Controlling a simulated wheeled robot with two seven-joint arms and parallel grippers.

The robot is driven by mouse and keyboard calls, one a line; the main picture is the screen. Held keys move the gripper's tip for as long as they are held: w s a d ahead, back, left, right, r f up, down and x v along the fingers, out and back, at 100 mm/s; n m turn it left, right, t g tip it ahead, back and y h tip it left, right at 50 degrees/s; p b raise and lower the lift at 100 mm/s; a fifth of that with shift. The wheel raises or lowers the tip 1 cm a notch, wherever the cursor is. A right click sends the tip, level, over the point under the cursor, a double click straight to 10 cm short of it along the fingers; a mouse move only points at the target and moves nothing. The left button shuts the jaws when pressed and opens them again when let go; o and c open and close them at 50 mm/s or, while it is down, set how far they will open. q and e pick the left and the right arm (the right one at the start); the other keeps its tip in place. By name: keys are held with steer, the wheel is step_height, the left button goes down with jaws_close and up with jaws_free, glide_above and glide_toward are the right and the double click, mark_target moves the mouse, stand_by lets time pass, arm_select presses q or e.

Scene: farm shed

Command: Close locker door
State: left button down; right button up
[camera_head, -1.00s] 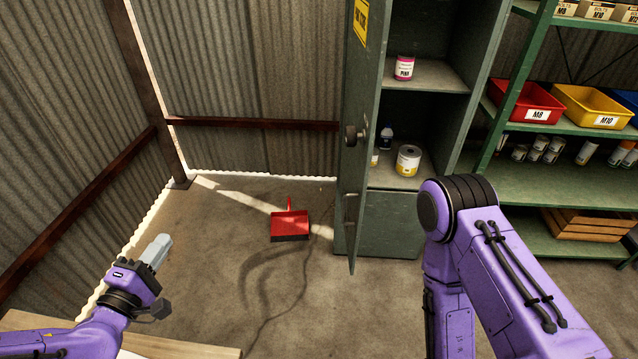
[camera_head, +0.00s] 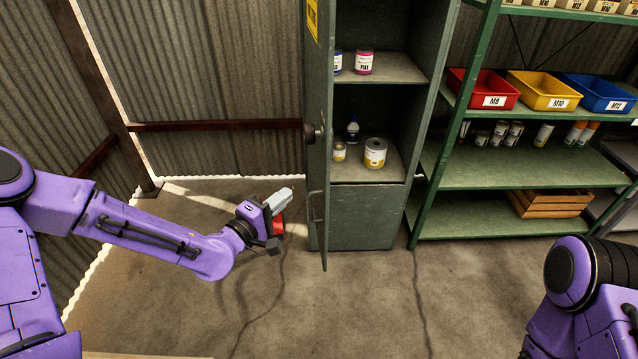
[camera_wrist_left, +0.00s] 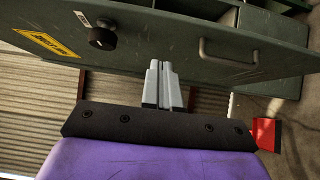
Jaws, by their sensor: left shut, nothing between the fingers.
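The green metal locker (camera_head: 362,219) stands at the back middle with its door (camera_head: 318,170) swung open toward me, seen nearly edge-on in the head view. Its shelves hold several cans and a small bottle. My left gripper (camera_head: 288,192) is shut and empty, just left of the door's lower part. In the left wrist view the closed fingers (camera_wrist_left: 160,68) point at the door's outer face (camera_wrist_left: 180,40). A dark knob (camera_wrist_left: 103,36) is to their left and a bar handle (camera_wrist_left: 228,62) to their right. Whether the fingertips touch the door I cannot tell. My right gripper is out of view.
A red dustpan (camera_head: 279,224) lies on the floor behind my left gripper, partly hidden. Green shelving (camera_head: 520,168) with coloured bins stands right of the locker. The floor (camera_head: 370,300) before the locker is clear.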

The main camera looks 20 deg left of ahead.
mark_target(325, 176)
arm_select(q)
steer(key=w+d, duration=0.1)
steer(key=w, duration=0.1)
steer(key=w+d+p, duration=0.1)
steer(key=w+d, duration=0.1)
steer(key=w+d+p, duration=0.1)
steer(key=w+d, duration=0.1)
steer(key=shift+w+r, duration=0.1)
steer(key=shift+w, duration=0.1)
steer(key=shift+w+d, duration=0.2)
steer(key=shift+d, duration=0.25)
steer(key=shift+d, duration=0.1)
